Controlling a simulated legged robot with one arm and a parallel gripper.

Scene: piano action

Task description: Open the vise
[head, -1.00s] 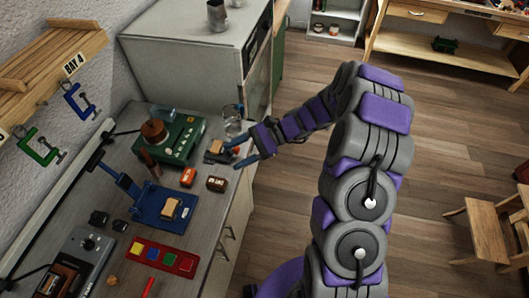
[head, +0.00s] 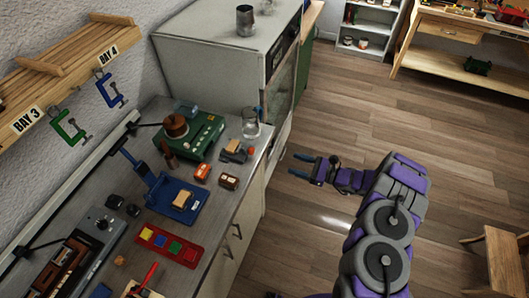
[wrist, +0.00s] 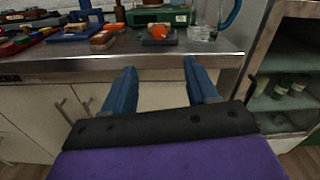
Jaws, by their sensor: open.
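A small dark grey device (head: 235,152) that looks like the vise sits on the bench near its right edge, with a tan block at its jaws. In the wrist view it (wrist: 160,41) is a dark base with an orange-red part on top, near the bench edge. I cannot tell how far apart its jaws are. My gripper (head: 298,166) is open and empty, out over the floor beside the bench, apart from the device. In the wrist view the two blue fingers of my gripper (wrist: 160,68) point at the bench front, below the device.
A glass jug (head: 250,123) stands just behind the device. A green machine (head: 203,137), two small boxes (head: 228,181) and a blue fixture (head: 160,190) are close by on the bench. A grey cabinet (head: 205,72) stands behind.

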